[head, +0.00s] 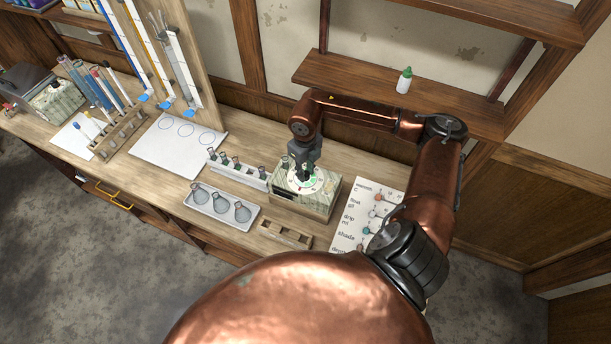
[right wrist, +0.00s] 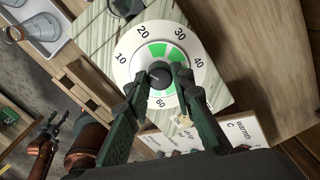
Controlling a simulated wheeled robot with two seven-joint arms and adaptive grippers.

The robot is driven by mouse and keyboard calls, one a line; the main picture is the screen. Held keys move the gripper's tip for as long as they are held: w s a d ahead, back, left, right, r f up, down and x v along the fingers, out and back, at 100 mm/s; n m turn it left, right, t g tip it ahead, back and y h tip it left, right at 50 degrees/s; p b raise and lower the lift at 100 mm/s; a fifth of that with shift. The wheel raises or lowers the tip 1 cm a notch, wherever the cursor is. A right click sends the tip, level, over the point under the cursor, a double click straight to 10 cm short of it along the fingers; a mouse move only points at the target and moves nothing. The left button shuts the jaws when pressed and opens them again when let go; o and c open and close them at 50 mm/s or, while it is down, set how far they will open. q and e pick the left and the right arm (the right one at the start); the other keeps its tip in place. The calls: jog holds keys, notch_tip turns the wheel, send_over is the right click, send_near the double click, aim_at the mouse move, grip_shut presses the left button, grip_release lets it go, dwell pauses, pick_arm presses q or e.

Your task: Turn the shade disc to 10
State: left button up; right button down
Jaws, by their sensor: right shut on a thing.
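The shade disc (right wrist: 122,73) is a white round dial with green segments, marked 10, 20, 30, 40 and 60 in the right wrist view. It lies on top of a pale streaked box (head: 318,204) on the bench. My right gripper (right wrist: 162,72) is shut on the dark knob at the disc's centre. In the head view, my right gripper (head: 303,170) comes down onto the disc from above and hides part of it. I cannot make out an index mark. My left gripper (right wrist: 56,122) shows small in the right wrist view, fingers apart and empty, away from the disc.
A tray with round flasks (head: 222,208) and a white rack of small bottles (head: 238,171) stand left of the box. A wooden block (head: 285,235) lies in front. A green-capped bottle (head: 404,82) stands on the shelf.

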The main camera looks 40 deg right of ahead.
aim_at(306, 173)
jog(key=shift+w+n+b, duration=0.1)
jog(key=shift+n+b, duration=1.05)
jog(key=shift+n, duration=0.05)
jog(key=c, duration=1.7)
grip_release()
jog(key=shift+r, duration=0.2)
notch_tip(306, 173, up, 12)
jog(key=shift+f, duration=0.2)
